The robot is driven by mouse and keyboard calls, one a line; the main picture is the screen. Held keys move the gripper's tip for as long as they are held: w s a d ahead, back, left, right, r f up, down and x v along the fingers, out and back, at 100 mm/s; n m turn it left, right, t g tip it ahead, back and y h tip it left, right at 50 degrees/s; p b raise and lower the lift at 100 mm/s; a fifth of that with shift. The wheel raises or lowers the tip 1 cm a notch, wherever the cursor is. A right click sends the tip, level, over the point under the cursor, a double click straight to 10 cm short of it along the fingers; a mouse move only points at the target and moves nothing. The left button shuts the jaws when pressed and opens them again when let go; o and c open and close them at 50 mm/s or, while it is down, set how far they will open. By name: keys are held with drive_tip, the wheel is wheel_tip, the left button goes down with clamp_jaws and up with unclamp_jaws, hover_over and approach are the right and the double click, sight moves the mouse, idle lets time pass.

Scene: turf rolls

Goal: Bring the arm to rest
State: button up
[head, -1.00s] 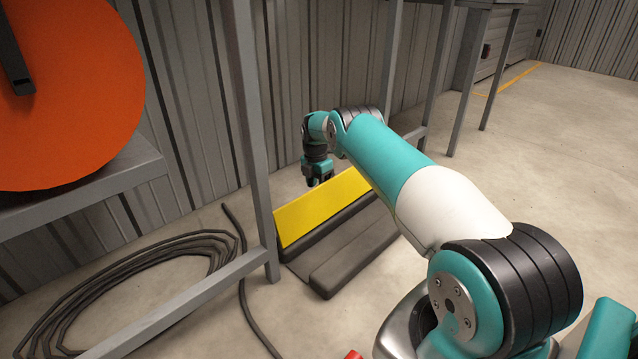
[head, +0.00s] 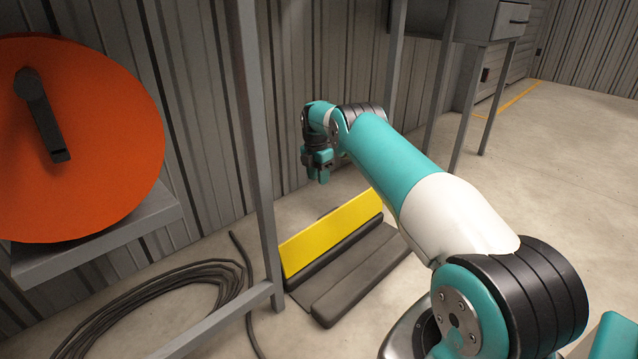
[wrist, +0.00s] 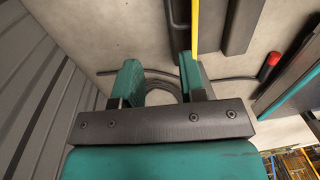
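My gripper (head: 321,176) hangs at the end of my raised teal and white arm, left of the picture's middle in the head view. It points down above the far end of a low dark base with a yellow upright board (head: 333,232). In the wrist view my gripper (wrist: 160,85) shows two teal fingers spread apart with only floor and coiled cable seen between them. The yellow board shows edge-on in the wrist view (wrist: 195,25), beyond the right finger. The gripper holds nothing and appears clear of the board.
A grey metal frame post (head: 255,150) stands left of my arm. An orange disc with a dark crank (head: 80,140) sits on a grey shelf (head: 100,240). Black cable (head: 170,290) lies coiled on the floor. A corrugated wall is behind; open floor (head: 560,160) lies right.

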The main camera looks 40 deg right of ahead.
drive_tip(key=shift+r+p, duration=0.3)
drive_tip(key=shift+r, duration=0.75)
drive_tip(key=shift+a, duration=0.1)
